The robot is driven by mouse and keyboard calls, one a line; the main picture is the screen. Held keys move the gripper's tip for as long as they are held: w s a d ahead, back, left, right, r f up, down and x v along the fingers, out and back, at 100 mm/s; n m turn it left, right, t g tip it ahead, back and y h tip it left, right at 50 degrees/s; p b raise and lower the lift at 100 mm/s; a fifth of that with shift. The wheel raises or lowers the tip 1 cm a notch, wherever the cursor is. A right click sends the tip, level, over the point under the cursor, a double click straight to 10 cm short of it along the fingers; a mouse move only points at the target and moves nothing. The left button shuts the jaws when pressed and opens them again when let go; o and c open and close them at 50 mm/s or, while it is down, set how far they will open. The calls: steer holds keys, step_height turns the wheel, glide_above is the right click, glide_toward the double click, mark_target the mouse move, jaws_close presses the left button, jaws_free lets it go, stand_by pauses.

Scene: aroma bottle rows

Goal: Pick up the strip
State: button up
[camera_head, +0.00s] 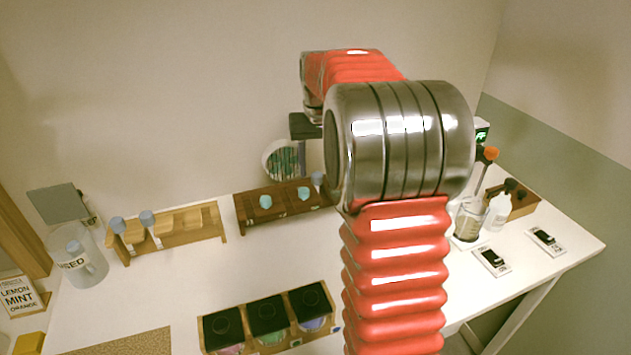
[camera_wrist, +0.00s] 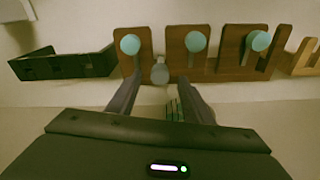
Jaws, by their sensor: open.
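In the head view, several thin greenish strips (camera_head: 284,160) stand in a round white-rimmed holder (camera_head: 268,165) behind the dark rack. A small bundle of greenish striped pieces (camera_wrist: 173,110) shows in the wrist view, close to my right finger and partly hidden by it; I cannot tell single strips apart. My gripper (camera_wrist: 159,82) is open, with a gap between its two dark fingers and nothing held. A grey cap (camera_wrist: 160,73) appears between the fingertips. In the head view my gripper is mostly hidden by my arm.
The dark rack (camera_head: 247,210) holds teal-topped pieces; it also shows in the wrist view (camera_wrist: 228,70). A light wooden rack (camera_head: 175,230), three dark-lidded jars (camera_head: 268,316) and a used jar (camera_head: 80,258) share the white table.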

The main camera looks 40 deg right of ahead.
steer(key=shift+w+f, duration=0.1)
steer(key=shift+f, duration=0.85)
steer(key=shift+c, duration=0.3)
steer(key=c, duration=0.9)
